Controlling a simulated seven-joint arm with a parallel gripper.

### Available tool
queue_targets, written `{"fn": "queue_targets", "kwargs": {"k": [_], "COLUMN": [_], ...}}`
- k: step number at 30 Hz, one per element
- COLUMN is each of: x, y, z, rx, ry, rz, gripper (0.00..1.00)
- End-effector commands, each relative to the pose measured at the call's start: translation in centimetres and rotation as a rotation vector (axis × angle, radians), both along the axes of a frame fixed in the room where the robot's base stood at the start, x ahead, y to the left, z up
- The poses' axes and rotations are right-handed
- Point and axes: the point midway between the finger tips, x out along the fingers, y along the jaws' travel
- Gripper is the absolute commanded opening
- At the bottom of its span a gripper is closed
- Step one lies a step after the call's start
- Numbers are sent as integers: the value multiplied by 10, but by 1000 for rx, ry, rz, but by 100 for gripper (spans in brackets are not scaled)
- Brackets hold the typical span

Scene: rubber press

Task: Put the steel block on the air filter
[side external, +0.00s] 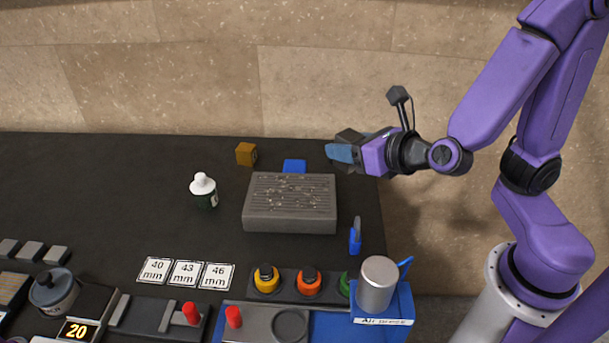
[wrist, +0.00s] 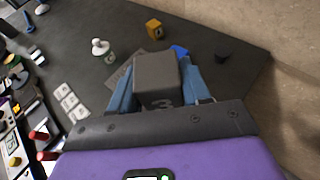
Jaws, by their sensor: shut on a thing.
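My gripper (side external: 345,149) is shut on a dark grey steel block (side external: 349,136), held in the air at the back right, near the table's edge. In the wrist view the block (wrist: 157,76) sits between the blue fingers of my gripper (wrist: 158,72) and shows a figure that looks like a 3. A wide grey ribbed slab with pale flecks on top, which looks like the air filter (side external: 290,218), lies flat on the table, below and left of my gripper in the side view. In the wrist view the slab (wrist: 119,77) is mostly hidden behind the block and fingers.
A metal cylinder (side external: 379,284) on a blue stand rises in front. Number cards (side external: 187,273) lie front left.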

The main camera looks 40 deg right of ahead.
Motion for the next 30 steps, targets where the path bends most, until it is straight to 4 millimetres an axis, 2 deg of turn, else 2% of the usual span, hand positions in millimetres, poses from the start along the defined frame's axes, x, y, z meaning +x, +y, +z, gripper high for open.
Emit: {"fn": "queue_targets", "kwargs": {"k": [16,30], "x": [46,82], "y": [13,24], "z": [-20,-66], "rx": [1,1], "ry": [-3,-4], "rz": [0,0], "gripper": [0,0]}}
